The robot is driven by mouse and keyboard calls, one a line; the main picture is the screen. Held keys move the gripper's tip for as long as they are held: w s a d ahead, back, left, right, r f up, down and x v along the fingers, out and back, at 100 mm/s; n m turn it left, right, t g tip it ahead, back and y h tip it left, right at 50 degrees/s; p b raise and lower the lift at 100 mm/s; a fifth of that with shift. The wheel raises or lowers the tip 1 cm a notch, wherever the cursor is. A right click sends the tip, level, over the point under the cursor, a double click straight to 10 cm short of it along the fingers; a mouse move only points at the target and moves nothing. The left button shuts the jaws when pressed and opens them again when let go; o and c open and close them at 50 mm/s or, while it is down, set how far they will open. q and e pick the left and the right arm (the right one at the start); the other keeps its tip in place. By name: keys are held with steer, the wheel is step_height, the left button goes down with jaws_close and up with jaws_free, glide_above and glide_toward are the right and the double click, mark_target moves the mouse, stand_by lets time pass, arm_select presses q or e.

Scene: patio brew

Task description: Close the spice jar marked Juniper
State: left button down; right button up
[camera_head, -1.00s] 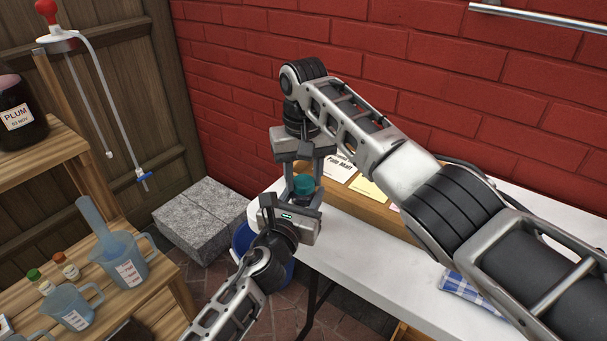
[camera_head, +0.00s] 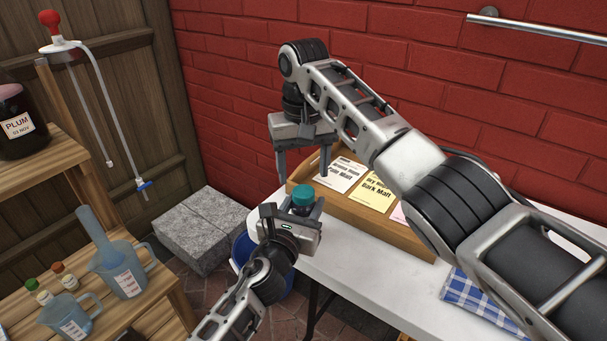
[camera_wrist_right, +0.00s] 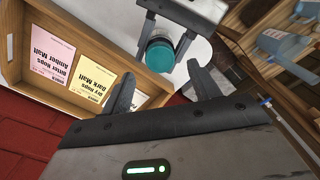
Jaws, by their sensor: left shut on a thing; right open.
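A small jar with a teal lid (camera_head: 303,194) stands upright between the fingers of my left gripper (camera_head: 300,209), which is shut on it at the near left end of the white table. The lid sits on top of the jar; whether it is fully tight I cannot tell. The jar's body is mostly hidden by the fingers, and no name on it can be read. My right gripper (camera_head: 304,177) is open and empty just above the lid, fingers pointing down. In the right wrist view the teal lid (camera_wrist_right: 160,54) lies beyond the open fingertips, apart from them.
A wooden tray (camera_head: 400,238) with paper packets lies on the white table (camera_head: 345,262) behind the jar. A blue checked cloth (camera_head: 478,297) lies at the right. Wooden shelves with jugs stand at left, a brick wall behind. A blue bucket (camera_head: 240,250) is below.

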mark_target(304, 191)
steer(key=shift+c, duration=0.3)
steer(key=r+n, duration=0.1)
steer(key=n, duration=0.2)
steer(key=shift+r, duration=0.35)
steer(key=r+n, duration=0.1)
steer(key=n, duration=0.3)
steer(key=shift+r+n, duration=0.3)
steer(key=shift+r, duration=0.1)
steer(key=shift+f, duration=0.1)
steer(key=shift+f, duration=3.95)
steer(key=c, duration=1)
